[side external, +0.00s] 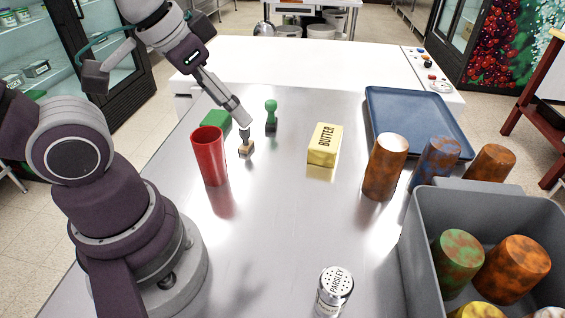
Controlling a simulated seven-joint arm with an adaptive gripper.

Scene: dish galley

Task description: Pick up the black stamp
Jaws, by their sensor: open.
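My gripper is open. A green-handled stamp (271,117) with a dark base stands upright just to the right.
A red cup (209,157) stands close on the left, with a green block (215,120) behind it. A yellow butter box (325,144), blue tray (416,122), rusty cylinders (385,167), parsley shaker (335,290) and grey bin (412,250) lie rightward.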

